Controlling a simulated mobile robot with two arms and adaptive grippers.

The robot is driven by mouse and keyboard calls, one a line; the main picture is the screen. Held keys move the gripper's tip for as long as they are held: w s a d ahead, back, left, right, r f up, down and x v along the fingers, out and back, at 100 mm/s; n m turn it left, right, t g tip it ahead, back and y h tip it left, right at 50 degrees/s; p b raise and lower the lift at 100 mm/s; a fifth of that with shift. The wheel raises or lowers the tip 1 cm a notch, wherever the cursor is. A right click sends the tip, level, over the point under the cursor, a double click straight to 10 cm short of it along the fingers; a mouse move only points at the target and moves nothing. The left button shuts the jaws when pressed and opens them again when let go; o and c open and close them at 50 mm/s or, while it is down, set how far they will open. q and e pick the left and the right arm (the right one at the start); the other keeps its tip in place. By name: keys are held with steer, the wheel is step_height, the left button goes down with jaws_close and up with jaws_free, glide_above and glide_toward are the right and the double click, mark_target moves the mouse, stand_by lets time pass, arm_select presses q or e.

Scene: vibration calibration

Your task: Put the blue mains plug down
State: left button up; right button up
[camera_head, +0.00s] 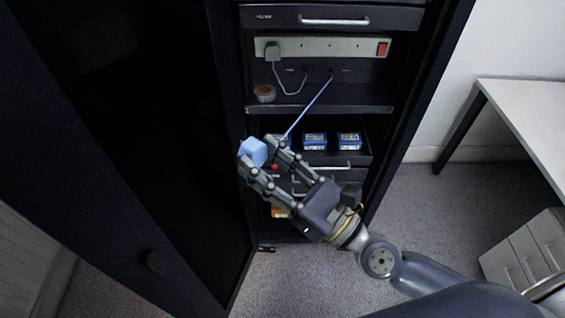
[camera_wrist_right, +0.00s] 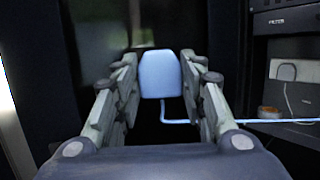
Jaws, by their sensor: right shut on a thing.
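The blue mains plug (camera_head: 254,152) is held between the fingertips of my right gripper (camera_head: 262,162), in front of the open cabinet. In the right wrist view the plug (camera_wrist_right: 160,74) sits between both fingers of the gripper (camera_wrist_right: 160,82), with its light blue cable running off to the right. In the head view the cable (camera_head: 310,108) rises from near the gripper to the back of the shelf below the power strip (camera_head: 322,47). A grey plug (camera_head: 272,51) sits in the strip's left end. My left gripper is not in view.
A roll of tape (camera_head: 264,93) stands on the upper shelf (camera_head: 330,109), which has free room to its right. Several blue boxes (camera_head: 349,140) sit on the shelf below. The cabinet's dark door (camera_head: 150,180) stands open at left. A white desk (camera_head: 530,110) is at right.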

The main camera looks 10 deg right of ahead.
steer(key=shift+s+a+r, duration=0.15)
steer(key=shift+a+r, duration=0.05)
steer(key=shift+a, duration=0.1)
